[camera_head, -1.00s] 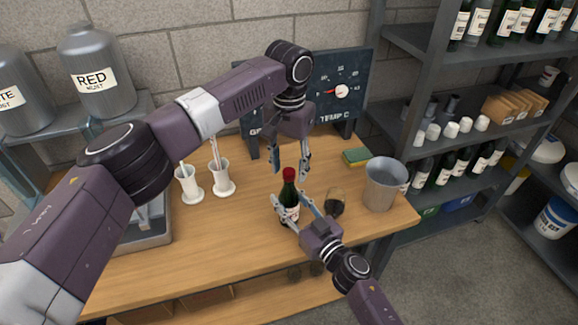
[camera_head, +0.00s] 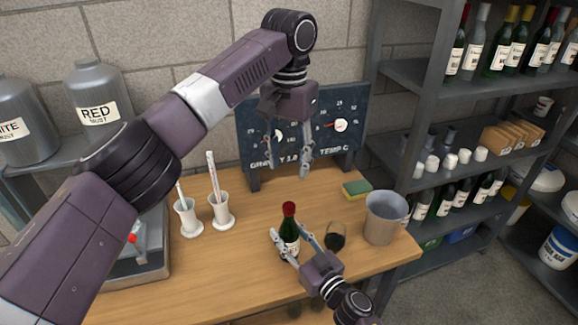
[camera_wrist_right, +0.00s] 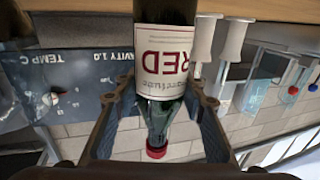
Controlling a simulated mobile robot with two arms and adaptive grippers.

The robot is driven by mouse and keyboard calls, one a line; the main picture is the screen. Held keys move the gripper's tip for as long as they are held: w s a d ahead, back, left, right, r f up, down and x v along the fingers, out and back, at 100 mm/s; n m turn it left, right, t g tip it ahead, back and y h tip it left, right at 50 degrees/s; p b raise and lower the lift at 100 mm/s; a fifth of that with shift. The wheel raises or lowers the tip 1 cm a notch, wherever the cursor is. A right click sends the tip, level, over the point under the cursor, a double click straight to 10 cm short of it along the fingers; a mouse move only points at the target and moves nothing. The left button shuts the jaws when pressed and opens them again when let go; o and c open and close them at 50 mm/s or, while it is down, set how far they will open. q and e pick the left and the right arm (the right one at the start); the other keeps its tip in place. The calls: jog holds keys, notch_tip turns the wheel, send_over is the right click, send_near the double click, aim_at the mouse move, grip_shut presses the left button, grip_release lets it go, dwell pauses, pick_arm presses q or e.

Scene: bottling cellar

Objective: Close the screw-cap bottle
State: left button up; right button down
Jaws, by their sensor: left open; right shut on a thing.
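The green wine bottle (camera_head: 288,245) stands upright on the wooden bench with a red cap (camera_head: 289,208) on its neck. My right gripper (camera_head: 286,236) is shut on the bottle's body from the front. In the right wrist view the bottle (camera_wrist_right: 163,112) appears upside down between the fingers, with its "RED" label and the red cap (camera_wrist_right: 157,152) showing. How tightly the cap sits cannot be told. My left gripper (camera_head: 288,170) is open and empty, pointing down above the cap, with a gap between them.
A glass with dark wine (camera_head: 335,238) stands just right of the bottle. A metal bucket (camera_head: 384,218) and a sponge (camera_head: 356,189) are farther right. White cylinders (camera_head: 222,212) stand at left. A gauge board (camera_head: 345,110) is behind my left gripper.

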jog(key=c, duration=1.2)
grip_release()
jog(key=shift+o, duration=0.2)
jog(key=v, duration=1.2)
jog(key=shift+f, duration=0.1)
